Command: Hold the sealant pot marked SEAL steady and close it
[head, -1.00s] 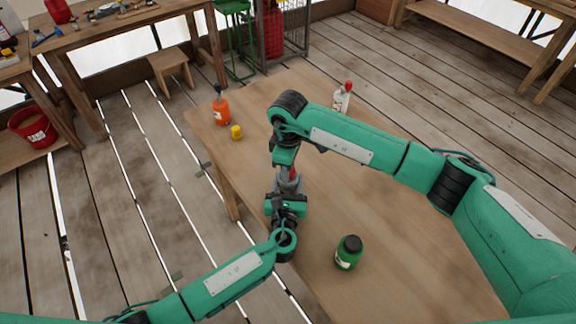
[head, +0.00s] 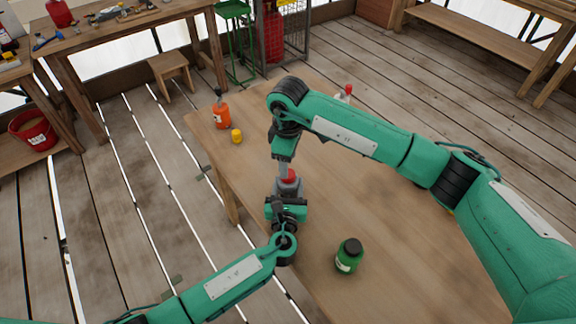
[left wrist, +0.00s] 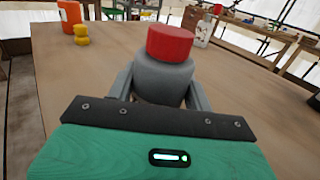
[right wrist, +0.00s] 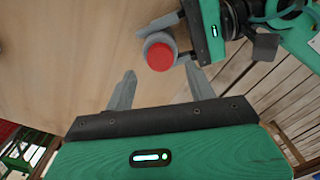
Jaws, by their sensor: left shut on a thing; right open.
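The grey pot (left wrist: 163,80) stands upright with a red cap (left wrist: 170,43) sitting on its top. No SEAL marking shows on the sides I see. My left gripper (left wrist: 160,92) is shut around the pot body; in the head view it (head: 287,203) is at the table's left edge. My right gripper (head: 284,168) is open and points down just above the red cap, which also shows in the head view (head: 290,175). In the right wrist view the cap (right wrist: 160,57) lies between and just beyond the open fingertips (right wrist: 159,70), apart from them. I cannot tell how tight the cap is.
On the wooden table (head: 400,230) stand a green jar (head: 349,256) at the front, an orange bottle (head: 221,112) and a small yellow pot (head: 236,136) at the far left. A white red-capped bottle (left wrist: 204,30) is partly hidden behind my right arm in the head view.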

